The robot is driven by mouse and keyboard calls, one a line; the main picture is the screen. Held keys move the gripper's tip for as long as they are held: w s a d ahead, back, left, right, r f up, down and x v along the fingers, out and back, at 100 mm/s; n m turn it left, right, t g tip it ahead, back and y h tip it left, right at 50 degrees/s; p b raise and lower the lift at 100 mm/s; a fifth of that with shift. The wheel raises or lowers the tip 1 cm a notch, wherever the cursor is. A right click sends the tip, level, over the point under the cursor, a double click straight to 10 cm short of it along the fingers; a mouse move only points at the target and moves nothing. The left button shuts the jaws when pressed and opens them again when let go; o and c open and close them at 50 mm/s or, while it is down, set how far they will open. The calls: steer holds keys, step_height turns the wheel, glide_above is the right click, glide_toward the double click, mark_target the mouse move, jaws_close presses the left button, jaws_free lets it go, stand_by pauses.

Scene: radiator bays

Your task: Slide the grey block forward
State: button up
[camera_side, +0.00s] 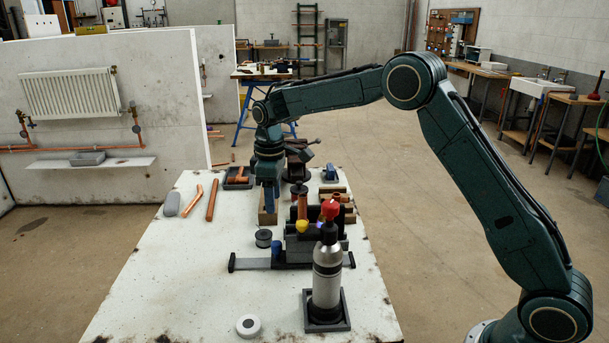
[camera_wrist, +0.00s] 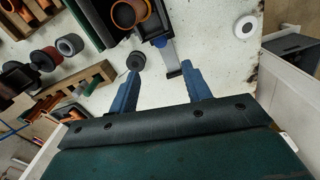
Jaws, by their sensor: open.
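A grey rounded block (camera_side: 172,204) lies on the left edge of the white bench in the side view. I cannot tell whether this is the task's grey block, since a grey tray-like piece (camera_side: 87,158) also sits on the wall shelf under the radiator. My gripper (camera_side: 268,208) points down over the middle of the bench, right of the rounded block and apart from it. In the wrist view its blue fingers (camera_wrist: 160,68) are spread with nothing held between them. I cannot make out the rounded block in the wrist view.
Copper pipes (camera_side: 211,200) lie between the rounded block and my gripper. A dark spool (camera_side: 263,238), a dark fixture with a grey bar (camera_side: 250,263) and a silver bottle (camera_side: 327,277) stand nearer the camera. A white puck (camera_side: 248,325) lies near the front. The bench's left front is clear.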

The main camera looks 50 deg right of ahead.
mark_target(303, 245)
steer(key=shift+r, duration=0.15)
steer(key=s+d+r+t, duration=0.1)
steer(key=s+d+r, duration=0.45)
steer(key=d, duration=0.35)
steer(key=s+d+t+y, duration=0.2)
steer(key=s+d+y, duration=0.15)
steer(key=s, duration=0.55)
step_height(303, 245, down, 7)
steer(key=shift+d+f+t+h, duration=0.15)
steer(key=shift+d+t+h, duration=0.15)
steer(key=shift+d+h, duration=0.05)
stand_by(0.4)
steer(key=shift+x, duration=6.8)
steer(key=shift+d, duration=0.1)
